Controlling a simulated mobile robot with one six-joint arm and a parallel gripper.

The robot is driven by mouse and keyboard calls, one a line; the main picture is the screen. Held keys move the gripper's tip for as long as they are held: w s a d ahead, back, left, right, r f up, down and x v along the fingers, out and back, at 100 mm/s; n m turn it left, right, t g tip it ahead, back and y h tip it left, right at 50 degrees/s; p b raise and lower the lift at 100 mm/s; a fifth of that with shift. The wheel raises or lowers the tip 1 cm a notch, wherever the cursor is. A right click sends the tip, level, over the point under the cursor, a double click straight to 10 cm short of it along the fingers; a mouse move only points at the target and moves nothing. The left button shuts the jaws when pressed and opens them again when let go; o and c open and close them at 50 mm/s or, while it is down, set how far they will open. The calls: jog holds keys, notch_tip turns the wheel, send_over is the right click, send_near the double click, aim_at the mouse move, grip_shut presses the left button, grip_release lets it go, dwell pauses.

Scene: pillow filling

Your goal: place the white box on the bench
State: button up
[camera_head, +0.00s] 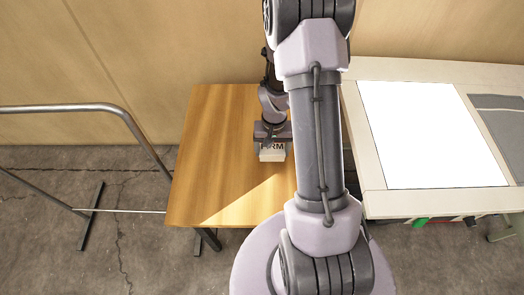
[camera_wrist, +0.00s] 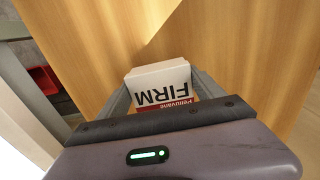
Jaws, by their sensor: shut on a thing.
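The white box (camera_head: 271,155) has FIRM in dark letters on it. In the wrist view the box (camera_wrist: 158,82) shows upside-down lettering and a red band near my gripper. My gripper (camera_head: 272,146) points down and is shut on the box, with a finger on either side of it in the wrist view. The box is over the right part of a wooden-topped bench (camera_head: 215,150). I cannot tell whether it touches the top. My arm hides the bench's right edge.
A pale table (camera_head: 430,72) with a bright white panel (camera_head: 430,135) and a grey mat (camera_head: 502,125) stands at the right. A metal rail (camera_head: 70,108) stands at the left. A red item (camera_wrist: 45,78) shows low at the left in the wrist view. The wooden top's left side is clear.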

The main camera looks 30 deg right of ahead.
aim_at(263, 151)
jog(key=w, duration=0.1)
jog(key=w+a, duration=0.1)
jog(key=w, duration=0.1)
jog(key=shift+a+f, duration=0.15)
jog(key=shift+f, duration=0.05)
jog(key=shift+w+f+b, duration=0.15)
jog(key=shift+w+b, duration=0.1)
jog(key=shift+b, duration=0.1)
jog(key=shift+f+b, duration=0.85)
jog(key=shift+f, duration=0.9)
jog(key=o, duration=1.4)
